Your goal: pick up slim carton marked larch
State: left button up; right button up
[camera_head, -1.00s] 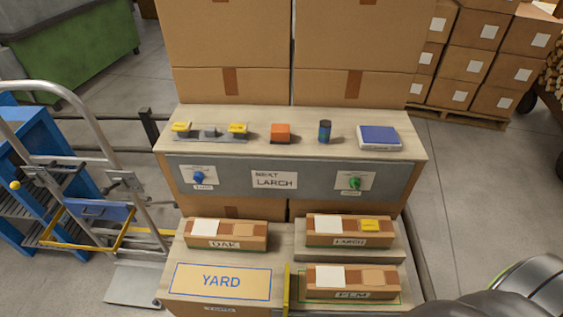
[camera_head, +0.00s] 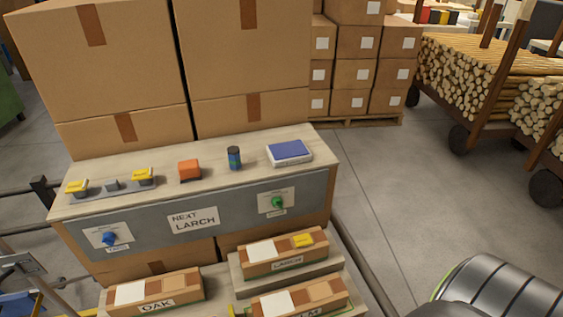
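The slim carton marked LARCH (camera_head: 284,254) lies on a raised step at the right of the low bench in the head view. It has a white label and a yellow tag on top. A carton marked OAK (camera_head: 155,292) lies to its left, and a third carton (camera_head: 300,299) lies in front of it, its label partly cut off by the frame. A sign (camera_head: 193,220) on the grey panel behind reads NEXT LARCH. Neither gripper's fingers are in view. A rounded grey-black part of my own body shows at bottom right.
A shelf (camera_head: 216,175) above the panel holds an orange block (camera_head: 190,170), a dark cylinder (camera_head: 234,157) and a blue-topped box (camera_head: 289,152). Large cartons (camera_head: 110,60) stand behind. A log cart (camera_head: 478,85) stands at upper right. The floor right of the bench is clear.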

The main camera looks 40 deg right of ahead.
aim_at(263, 258)
jog(key=z, duration=1.15)
